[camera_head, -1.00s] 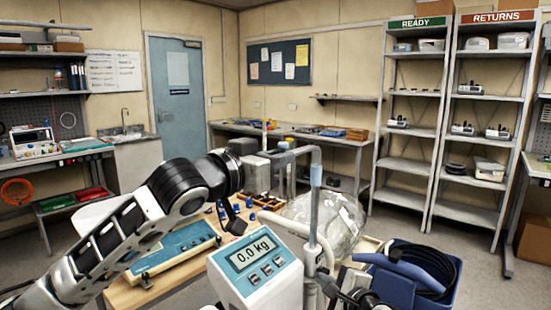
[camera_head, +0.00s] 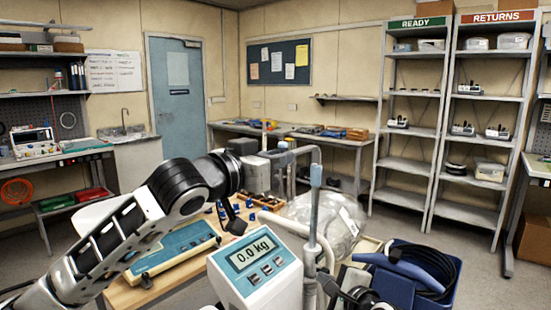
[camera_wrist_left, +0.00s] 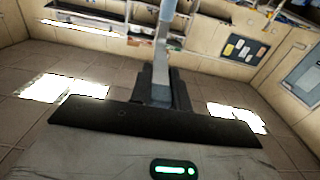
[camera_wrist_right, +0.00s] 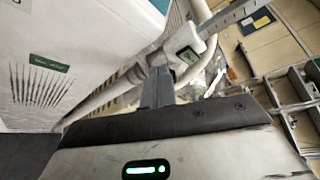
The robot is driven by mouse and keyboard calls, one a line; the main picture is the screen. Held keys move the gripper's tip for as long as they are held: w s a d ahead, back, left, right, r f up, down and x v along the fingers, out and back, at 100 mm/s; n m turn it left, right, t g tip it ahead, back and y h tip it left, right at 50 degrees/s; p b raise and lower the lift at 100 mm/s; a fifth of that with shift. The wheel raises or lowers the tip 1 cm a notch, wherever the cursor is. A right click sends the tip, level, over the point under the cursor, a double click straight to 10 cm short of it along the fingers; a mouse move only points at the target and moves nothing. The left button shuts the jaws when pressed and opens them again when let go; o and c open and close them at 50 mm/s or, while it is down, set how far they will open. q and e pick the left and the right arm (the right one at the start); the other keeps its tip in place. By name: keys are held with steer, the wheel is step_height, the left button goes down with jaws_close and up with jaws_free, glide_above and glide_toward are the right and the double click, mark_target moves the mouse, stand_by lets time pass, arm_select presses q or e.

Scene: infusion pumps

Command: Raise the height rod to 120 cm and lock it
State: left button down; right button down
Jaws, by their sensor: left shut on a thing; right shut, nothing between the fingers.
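The height rod (camera_head: 314,205) stands upright behind the scale display (camera_head: 257,257), which reads 0.0 kg. Its upper end is pale blue. My left gripper (camera_head: 284,156) is shut at the rod's top, on a grey piece there; the left wrist view shows its fingers (camera_wrist_left: 160,85) closed, with the grey and pale blue piece (camera_wrist_left: 163,42) running away from them. My right gripper (camera_wrist_right: 157,88) is shut and empty. Its tips are close to a white collar with a small window (camera_wrist_right: 188,54) on the graduated rod (camera_wrist_right: 232,17); contact is unclear. The window's reading is too small to read.
A clear plastic bag (camera_head: 335,218) lies behind the rod. A blue bin (camera_head: 440,285) with dark hose stands at the right. A wooden table (camera_head: 125,297) with a teal tray (camera_head: 172,253) is at the left. Shelves (camera_head: 408,168) stand at the back right.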

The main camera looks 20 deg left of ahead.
steer(key=shift+w+d+r, duration=0.2)
steer(key=shift+w+r, duration=0.1)
steer(key=shift+r, duration=0.15)
stand_by(0.5)
steer(key=shift+s+a+r, duration=0.1)
steer(key=shift+s+r, duration=0.15)
steer(key=shift+s, duration=0.05)
steer(key=d, duration=0.1)
steer(key=s+d, duration=0.1)
steer(key=d, duration=0.1)
steer(key=s+d, duration=0.1)
steer(key=d, duration=0.1)
steer(key=shift+s+d, duration=0.15)
steer(key=shift+d, duration=0.05)
